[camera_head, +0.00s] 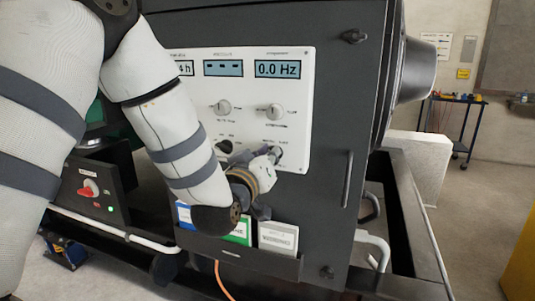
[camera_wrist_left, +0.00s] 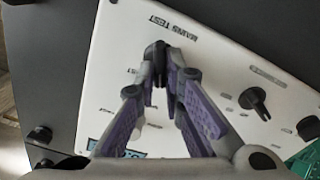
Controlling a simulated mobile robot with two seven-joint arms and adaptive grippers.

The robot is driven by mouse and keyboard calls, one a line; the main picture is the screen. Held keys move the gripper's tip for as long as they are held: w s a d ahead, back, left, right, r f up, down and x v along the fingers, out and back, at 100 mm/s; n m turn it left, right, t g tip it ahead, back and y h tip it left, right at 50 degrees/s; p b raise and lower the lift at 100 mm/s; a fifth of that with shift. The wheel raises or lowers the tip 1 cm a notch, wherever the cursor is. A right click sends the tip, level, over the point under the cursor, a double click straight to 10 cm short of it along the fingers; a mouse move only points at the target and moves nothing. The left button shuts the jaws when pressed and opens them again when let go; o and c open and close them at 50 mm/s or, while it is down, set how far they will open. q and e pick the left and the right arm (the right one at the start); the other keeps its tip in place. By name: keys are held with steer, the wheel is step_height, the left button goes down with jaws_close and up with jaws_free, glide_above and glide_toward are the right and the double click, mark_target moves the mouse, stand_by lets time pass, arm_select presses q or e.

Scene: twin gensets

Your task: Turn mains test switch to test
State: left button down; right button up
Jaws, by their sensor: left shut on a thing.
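The mains test switch is a black rotary knob (camera_wrist_left: 157,48) under the printed label MAINS TEST in the left wrist view. In the head view it is the lower right knob (camera_head: 277,151) on the white control panel (camera_head: 296,123). My left gripper (camera_head: 272,162) reaches it from below. In the left wrist view my left gripper's purple-padded fingers (camera_wrist_left: 161,72) converge and are shut on the knob. The fingertips hide part of it, so I cannot read which position it points to. My right gripper is in neither view.
Two upper knobs (camera_head: 222,107) (camera_head: 274,111) and displays (camera_head: 277,69) are on the panel. Another black knob (camera_wrist_left: 255,100) sits beside the gripped one. A document holder (camera_head: 236,257) is below. A door handle (camera_head: 347,179) stands right of the panel.

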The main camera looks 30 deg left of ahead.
arm_select(q)
steer(key=shift+w+d+m+p, duration=0.1)
steer(key=shift+m+p, duration=0.25)
steer(key=shift+m, duration=1.45)
steer(key=shift+s+d+m+p, duration=0.15)
steer(key=shift+m+p, duration=0.15)
steer(key=shift+m, duration=1.5)
steer(key=shift+w+d+m+p, duration=0.15)
steer(key=shift+m+p, duration=0.2)
steer(key=shift+m, duration=1.45)
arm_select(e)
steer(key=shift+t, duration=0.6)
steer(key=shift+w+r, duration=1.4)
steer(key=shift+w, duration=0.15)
arm_select(q)
steer(key=shift+a, duration=0.1)
steer(key=c, duration=1.7)
jaws_free()
